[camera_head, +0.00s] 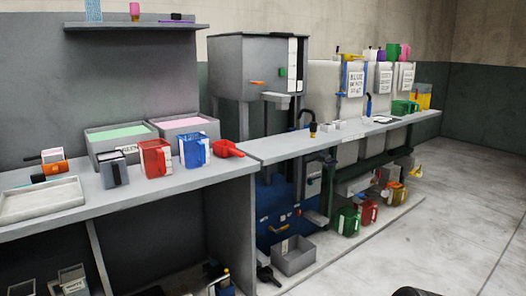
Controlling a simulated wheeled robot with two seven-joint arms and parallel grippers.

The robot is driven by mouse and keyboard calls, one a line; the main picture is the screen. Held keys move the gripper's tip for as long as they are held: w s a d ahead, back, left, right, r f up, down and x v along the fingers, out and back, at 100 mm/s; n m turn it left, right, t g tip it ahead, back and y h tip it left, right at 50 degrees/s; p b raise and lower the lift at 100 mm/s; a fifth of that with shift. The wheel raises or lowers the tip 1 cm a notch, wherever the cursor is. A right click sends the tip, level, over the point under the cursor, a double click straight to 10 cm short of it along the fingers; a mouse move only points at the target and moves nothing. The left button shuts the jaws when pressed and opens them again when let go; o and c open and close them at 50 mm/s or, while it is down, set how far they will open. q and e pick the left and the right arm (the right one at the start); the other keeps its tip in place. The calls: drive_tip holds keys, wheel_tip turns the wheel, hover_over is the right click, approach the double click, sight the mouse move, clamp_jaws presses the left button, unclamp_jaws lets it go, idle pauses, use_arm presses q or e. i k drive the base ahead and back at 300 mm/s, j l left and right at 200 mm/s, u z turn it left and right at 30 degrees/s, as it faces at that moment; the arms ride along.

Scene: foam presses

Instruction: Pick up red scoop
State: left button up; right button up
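A red scoop (226,148) lies on the grey worktop near its right end, just right of a blue jug (195,151). Its handle points right, toward the worktop's edge. A red jug (156,158) stands left of the blue jug. Neither of my grippers can be made out in the head view. Small dark shapes cut off at the bottom edge are too little shown to identify.
Behind the jugs are bins with green (118,133) and pink (180,123) contents. A grey container (113,170) and a shallow tray (42,201) are to the left. A long bench (290,146) continues right. Open floor (440,215) lies front right.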

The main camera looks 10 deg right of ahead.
sight(222, 149)
drive_tip(key=i+u, duration=0.1)
drive_tip(key=u, duration=0.25)
drive_tip(key=l+u, duration=0.15)
drive_tip(key=u, duration=0.25)
drive_tip(key=i+l+u, duration=0.1)
drive_tip(key=u, duration=0.25)
drive_tip(key=i+l+u, duration=0.2)
drive_tip(key=l, duration=0.4)
drive_tip(key=l+u, duration=0.15)
drive_tip(key=l, duration=0.45)
drive_tip(key=i+l+u, duration=0.2)
drive_tip(key=l, duration=0.45)
drive_tip(key=k+j, duration=0.05)
